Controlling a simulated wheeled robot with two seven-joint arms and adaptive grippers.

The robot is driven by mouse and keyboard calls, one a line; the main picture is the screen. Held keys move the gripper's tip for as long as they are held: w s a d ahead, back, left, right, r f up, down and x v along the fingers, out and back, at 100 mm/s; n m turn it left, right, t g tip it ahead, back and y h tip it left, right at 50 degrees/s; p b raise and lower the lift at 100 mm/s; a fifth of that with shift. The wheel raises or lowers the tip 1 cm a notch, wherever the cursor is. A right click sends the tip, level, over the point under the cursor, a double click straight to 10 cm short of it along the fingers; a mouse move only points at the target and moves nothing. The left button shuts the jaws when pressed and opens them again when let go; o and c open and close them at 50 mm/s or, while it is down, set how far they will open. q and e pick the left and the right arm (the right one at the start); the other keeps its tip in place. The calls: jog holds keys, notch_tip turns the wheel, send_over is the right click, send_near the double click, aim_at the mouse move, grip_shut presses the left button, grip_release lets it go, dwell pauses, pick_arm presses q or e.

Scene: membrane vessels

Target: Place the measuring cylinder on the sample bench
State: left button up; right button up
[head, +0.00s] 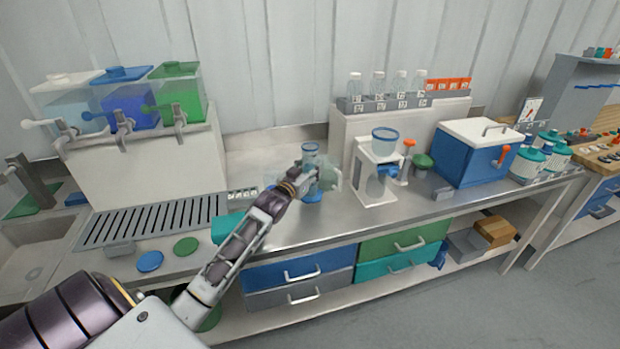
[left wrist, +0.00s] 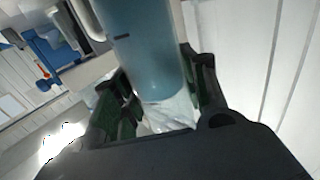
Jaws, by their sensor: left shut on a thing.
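The measuring cylinder (head: 310,156) is a clear, bluish vessel with a blue rim, roughly upright at the middle of the metal bench (head: 285,230). My left gripper (head: 312,180) is shut around its body and hides part of it. In the left wrist view the blue cylinder (left wrist: 150,60) lies between the two dark green finger pads of the left gripper (left wrist: 160,105). I cannot tell whether its base touches the bench top. My right gripper is in neither view.
A white stand with a clear cup (head: 384,142) is just right of the cylinder. Farther right are a blue cooler box (head: 470,160) and teal-banded jars (head: 528,160). Coloured tanks (head: 180,95) stand at the left above a drain grille (head: 150,220). Bottles (head: 377,85) line a back shelf.

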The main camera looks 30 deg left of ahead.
pick_arm(q)
jog(key=shift+f, duration=1.85)
jog(key=o, duration=1.3)
jog(key=shift+f, duration=0.15)
jog(key=shift+o, duration=0.2)
jog(key=shift+s, duration=0.1)
jog(key=s, duration=0.7)
jog(key=shift+s+d, duration=0.15)
jog(key=shift+d, duration=0.15)
